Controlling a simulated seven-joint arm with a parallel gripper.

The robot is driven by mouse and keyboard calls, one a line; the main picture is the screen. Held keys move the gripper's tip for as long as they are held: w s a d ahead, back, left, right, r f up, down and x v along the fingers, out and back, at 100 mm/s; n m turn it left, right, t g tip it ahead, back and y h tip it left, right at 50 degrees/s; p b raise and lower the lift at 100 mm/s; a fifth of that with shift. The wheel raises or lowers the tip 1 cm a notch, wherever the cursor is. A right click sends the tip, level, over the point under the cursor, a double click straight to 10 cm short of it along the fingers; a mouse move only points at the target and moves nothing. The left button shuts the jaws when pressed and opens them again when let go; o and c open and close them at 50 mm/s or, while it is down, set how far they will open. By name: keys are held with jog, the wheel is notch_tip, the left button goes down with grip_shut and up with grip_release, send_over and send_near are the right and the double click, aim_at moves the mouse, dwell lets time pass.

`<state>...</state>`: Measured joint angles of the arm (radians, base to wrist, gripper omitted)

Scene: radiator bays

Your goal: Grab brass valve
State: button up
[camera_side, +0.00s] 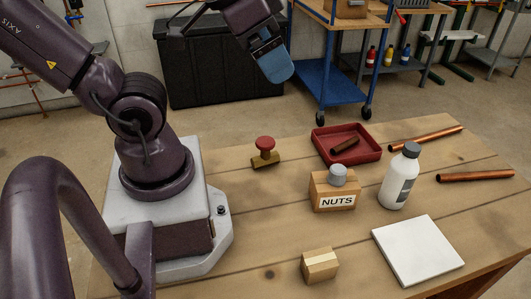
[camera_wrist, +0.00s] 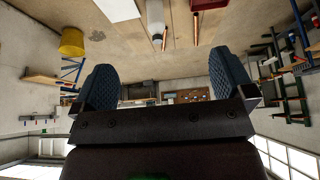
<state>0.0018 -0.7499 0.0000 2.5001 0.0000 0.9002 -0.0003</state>
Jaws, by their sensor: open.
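A brass valve (camera_side: 265,159) with a red round knob stands on the wooden table, right of my base, in the side view. My gripper (camera_side: 278,70) is raised high above the far side of the table, well away from the valve. Its blue padded fingers are seen nearly edge-on there. In the wrist view my gripper (camera_wrist: 161,82) has its two fingers wide apart with nothing between them. I cannot make out the brass valve in the wrist view.
A red tray (camera_side: 319,142) holds a dark brownish piece. A NUTS box (camera_side: 322,192) with a grey knob on top, a white bottle (camera_side: 394,184), a white plate (camera_side: 418,250), a small cardboard box (camera_side: 320,264) and copper pipes (camera_side: 475,177) occupy the table. Bare wood surrounds the valve.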

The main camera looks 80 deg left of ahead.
jog(key=m+g+y, duration=0.8)
jog(key=m+y, duration=0.8)
jog(key=y, duration=0.2)
send_over(268, 152)
jog(key=d, duration=0.3)
notch_tip(268, 152, down, 25)
jog(key=f, duration=0.7)
jog(key=shift+w, duration=0.2)
jog(key=a, duration=0.4)
jog(key=shift+s+a+r, duration=0.1)
jog(key=shift+s+a, duration=0.3)
